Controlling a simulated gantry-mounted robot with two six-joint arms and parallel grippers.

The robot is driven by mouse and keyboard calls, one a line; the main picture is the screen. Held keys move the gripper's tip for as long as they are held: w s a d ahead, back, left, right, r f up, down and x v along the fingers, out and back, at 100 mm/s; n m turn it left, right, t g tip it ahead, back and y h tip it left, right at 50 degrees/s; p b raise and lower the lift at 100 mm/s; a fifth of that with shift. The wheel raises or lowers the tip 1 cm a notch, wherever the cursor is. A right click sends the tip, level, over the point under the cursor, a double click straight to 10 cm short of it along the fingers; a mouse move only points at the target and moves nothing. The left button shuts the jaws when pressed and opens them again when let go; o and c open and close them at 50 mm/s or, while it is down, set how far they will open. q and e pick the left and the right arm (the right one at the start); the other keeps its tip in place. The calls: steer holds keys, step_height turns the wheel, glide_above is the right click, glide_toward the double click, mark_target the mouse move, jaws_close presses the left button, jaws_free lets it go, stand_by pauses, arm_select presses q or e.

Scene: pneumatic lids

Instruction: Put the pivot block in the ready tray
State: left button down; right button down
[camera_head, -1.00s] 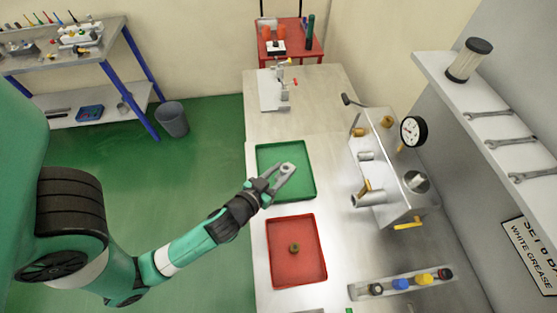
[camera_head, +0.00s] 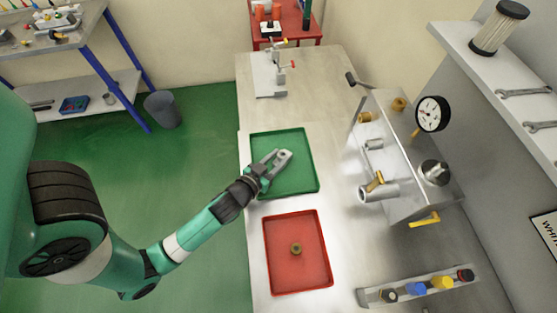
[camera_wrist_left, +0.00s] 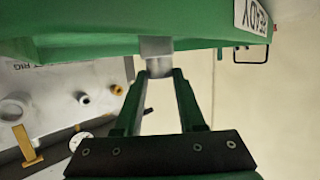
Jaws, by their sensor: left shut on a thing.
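The pivot block looks to be the small grey piece (camera_head: 285,156) with a round hole, over the green tray in the head view. My left gripper (camera_head: 272,166) is shut on it. In the left wrist view, a grey block (camera_wrist_left: 156,48) sits between the two fingertips (camera_wrist_left: 160,75), its upper part against the green tray (camera_wrist_left: 90,38) in the picture. The green ready tray (camera_head: 298,186) bears a label ending in "ADY" (camera_wrist_left: 252,17). I cannot tell whether the block touches the tray floor. My right gripper is out of view.
A red tray (camera_head: 313,275) with a small olive ring (camera_head: 296,248) lies nearer on the bench. A metal rig with a gauge (camera_head: 433,113) stands to the right. A rack of coloured caps (camera_head: 420,288) is at the front right. The bench behind the green tray has free room.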

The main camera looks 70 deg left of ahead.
arm_select(q)
steer(key=shift+a+r, duration=0.1)
steer(key=c, duration=0.5)
jaws_free()
steer(key=shift+r, duration=0.15)
steer(key=v, duration=0.3)
steer(key=b+v, duration=0.1)
steer(key=v, duration=0.3)
steer(key=b+v, duration=0.1)
steer(key=v, duration=0.2)
steer(key=shift+s+d+f, duration=0.15)
steer(key=shift+d+f, duration=0.05)
steer(key=shift+d, duration=0.15)
steer(key=shift+s+d+r, duration=0.25)
steer(key=shift+s+r, duration=0.2)
steer(key=shift+s, duration=0.15)
